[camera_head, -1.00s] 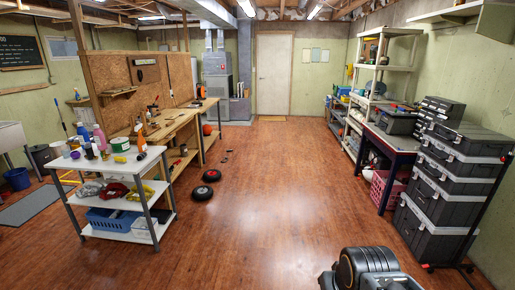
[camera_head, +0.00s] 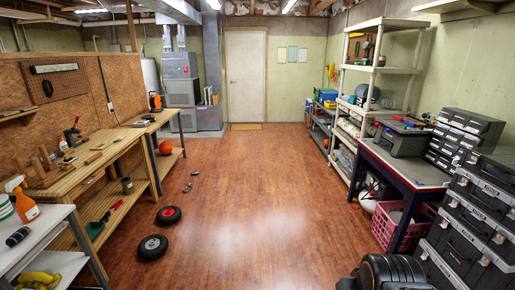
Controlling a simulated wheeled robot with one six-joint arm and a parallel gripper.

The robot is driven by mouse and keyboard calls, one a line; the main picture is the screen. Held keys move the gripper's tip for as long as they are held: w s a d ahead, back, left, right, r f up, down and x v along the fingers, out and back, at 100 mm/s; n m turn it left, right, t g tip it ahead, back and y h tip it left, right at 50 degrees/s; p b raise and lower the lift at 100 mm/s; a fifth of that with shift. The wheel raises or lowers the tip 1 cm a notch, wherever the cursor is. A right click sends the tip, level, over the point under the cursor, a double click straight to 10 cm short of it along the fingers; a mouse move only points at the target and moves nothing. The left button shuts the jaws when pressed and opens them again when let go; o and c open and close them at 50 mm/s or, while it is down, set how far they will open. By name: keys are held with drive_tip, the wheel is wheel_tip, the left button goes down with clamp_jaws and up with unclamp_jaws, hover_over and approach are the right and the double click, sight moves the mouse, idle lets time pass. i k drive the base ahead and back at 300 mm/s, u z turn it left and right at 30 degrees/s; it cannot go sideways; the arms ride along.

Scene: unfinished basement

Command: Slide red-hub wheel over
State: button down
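Two black-tyred wheels lie flat on the wooden floor at the lower left, apart from each other. The farther one, the red-hub wheel (camera_head: 168,215), shows a red centre. The nearer wheel (camera_head: 152,247) has a paler hub with a little red in it. My gripper is not in view. Only a dark, rounded part of my own arm shows at the bottom right edge.
A workbench (camera_head: 95,160) and a white shelf cart (camera_head: 40,240) stand on the left. Small items (camera_head: 190,182) lie on the floor beyond the wheels. A pink crate (camera_head: 392,228) and stacked black toolboxes (camera_head: 470,215) stand on the right. The middle floor is clear.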

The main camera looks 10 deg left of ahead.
sight(168, 215)
drive_tip(key=u, duration=0.05)
drive_tip(key=i, duration=2.25)
drive_tip(key=u, duration=0.7)
drive_tip(key=i, duration=2)
drive_tip(key=u, duration=1.6)
drive_tip(key=i, duration=1.2)
drive_tip(key=u, duration=0.5)
